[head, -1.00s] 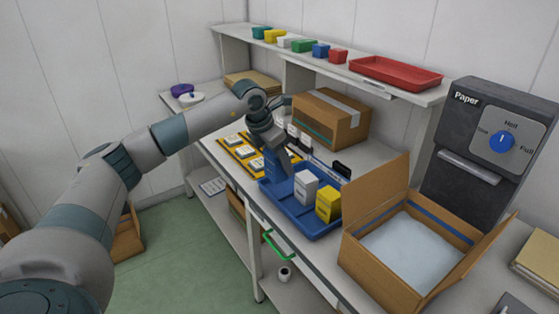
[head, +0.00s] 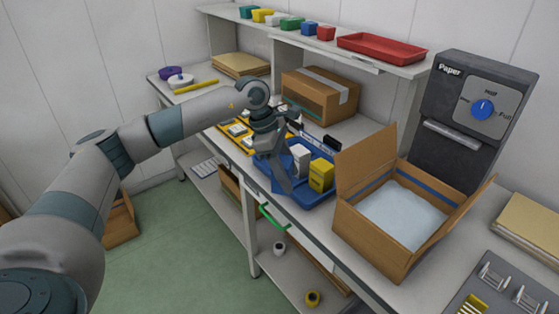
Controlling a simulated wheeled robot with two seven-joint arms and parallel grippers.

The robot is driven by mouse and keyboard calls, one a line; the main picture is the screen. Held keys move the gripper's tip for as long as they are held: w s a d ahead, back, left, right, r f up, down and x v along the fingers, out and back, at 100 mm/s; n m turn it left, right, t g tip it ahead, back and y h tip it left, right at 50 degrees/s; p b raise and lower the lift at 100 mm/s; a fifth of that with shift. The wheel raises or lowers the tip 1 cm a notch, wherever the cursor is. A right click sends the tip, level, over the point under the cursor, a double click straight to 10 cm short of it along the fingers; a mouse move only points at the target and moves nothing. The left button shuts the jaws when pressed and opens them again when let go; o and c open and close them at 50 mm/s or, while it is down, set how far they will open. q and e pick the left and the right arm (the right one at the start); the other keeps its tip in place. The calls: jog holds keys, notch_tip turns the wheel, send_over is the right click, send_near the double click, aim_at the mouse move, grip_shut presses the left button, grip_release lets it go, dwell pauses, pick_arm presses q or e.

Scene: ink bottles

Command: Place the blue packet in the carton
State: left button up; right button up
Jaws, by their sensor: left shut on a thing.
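My left gripper (head: 282,182) is pointed down at the left front part of the blue tray (head: 318,199). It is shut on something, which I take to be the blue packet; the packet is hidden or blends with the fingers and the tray. A white box (head: 301,158) and a yellow box (head: 321,175) stand in the tray, to the right of the gripper. The open carton (head: 371,240) stands right of the tray, its flaps up and pale filling (head: 402,215) inside. My right gripper is out of view.
A dark paper dispenser (head: 465,120) stands behind the carton. A closed cardboard box (head: 320,97) sits behind the tray, under a raised shelf (head: 400,75) holding small coloured bins and a red tray (head: 382,46). A green handle (head: 272,217) is at the bench front.

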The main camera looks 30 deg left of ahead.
pick_arm(q)
jog(key=s+d+m+g+y, duration=0.2)
jog(key=s+d+m, duration=0.3)
jog(key=s+m, duration=0.4)
jog(key=s+d+f+m+g+y, duration=0.1)
jog(key=s+d+m+g+y, duration=0.1)
jog(key=s+d+m, duration=0.3)
jog(key=shift+s+d+f+m+g, duration=0.2)
jog(key=shift+s+m+g, duration=0.7)
jog(key=shift+s+m, duration=1.9)
jog(key=shift+w+m, duration=0.8)
jog(key=shift+w, duration=0.05)
